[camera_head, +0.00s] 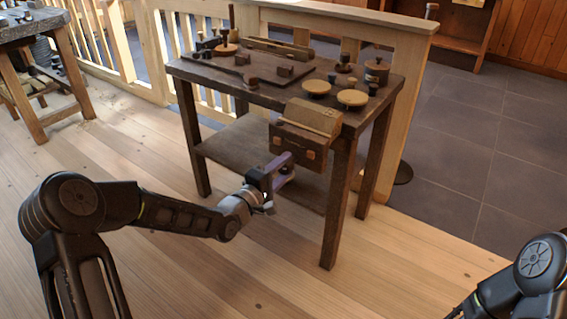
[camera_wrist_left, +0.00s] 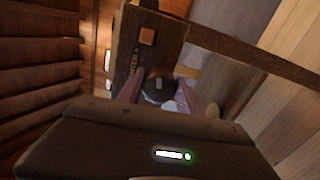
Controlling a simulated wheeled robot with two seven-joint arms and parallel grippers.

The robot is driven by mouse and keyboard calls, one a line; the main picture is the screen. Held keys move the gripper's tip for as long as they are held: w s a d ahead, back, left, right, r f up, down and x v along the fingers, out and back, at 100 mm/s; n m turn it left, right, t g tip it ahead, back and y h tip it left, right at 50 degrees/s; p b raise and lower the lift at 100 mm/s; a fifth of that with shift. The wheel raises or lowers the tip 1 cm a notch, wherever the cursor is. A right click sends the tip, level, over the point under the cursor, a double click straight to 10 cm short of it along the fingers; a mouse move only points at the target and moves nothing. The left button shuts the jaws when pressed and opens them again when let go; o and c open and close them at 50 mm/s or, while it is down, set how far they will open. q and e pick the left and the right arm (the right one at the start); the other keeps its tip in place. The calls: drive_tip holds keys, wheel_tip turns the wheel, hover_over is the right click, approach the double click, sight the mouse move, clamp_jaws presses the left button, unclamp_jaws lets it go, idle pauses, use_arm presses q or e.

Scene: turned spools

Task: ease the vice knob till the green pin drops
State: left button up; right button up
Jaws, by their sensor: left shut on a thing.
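A wooden vice (camera_head: 299,146) is fixed to the front edge of the workbench, its dark front jaw facing me with two orange squares on it. In the left wrist view the vice's front jaw (camera_wrist_left: 150,45) stands close ahead. My left gripper (camera_head: 283,170) is just in front of and below that jaw. In the left wrist view the dark round vice knob (camera_wrist_left: 157,86) sits between the pinkish fingers of my left gripper (camera_wrist_left: 157,92), which is shut on it. I cannot make out a green pin. My right gripper is out of view.
The dark workbench (camera_head: 225,84) carries round wooden lids (camera_head: 352,98), small turned pieces and a board with blocks. A pale wooden railing (camera_head: 340,20) runs behind it. Another bench (camera_head: 30,27) stands at the far left. The plank floor in front is clear.

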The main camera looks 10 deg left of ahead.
use_arm(q)
drive_tip(key=n+p, duration=0.1)
drive_tip(key=n, duration=0.1)
drive_tip(key=n+p, duration=0.1)
drive_tip(key=n, duration=0.2)
drive_tip(key=shift+w+a+r+n, duration=0.1)
drive_tip(key=shift+r+n, duration=0.2)
drive_tip(key=shift+r, duration=0.1)
drive_tip(key=n+p, duration=0.1)
drive_tip(key=n, duration=0.2)
drive_tip(key=shift+n, duration=0.3)
drive_tip(key=n, duration=0.3)
drive_tip(key=shift+a+n, duration=0.15)
drive_tip(key=shift+n, duration=0.15)
drive_tip(key=n+b, duration=0.1)
drive_tip(key=n, duration=0.3)
drive_tip(key=shift+w+n, duration=0.1)
drive_tip(key=shift+n, duration=0.3)
drive_tip(key=o, duration=1.4)
drive_tip(key=shift+f, duration=0.1)
drive_tip(key=shift+c, duration=0.2)
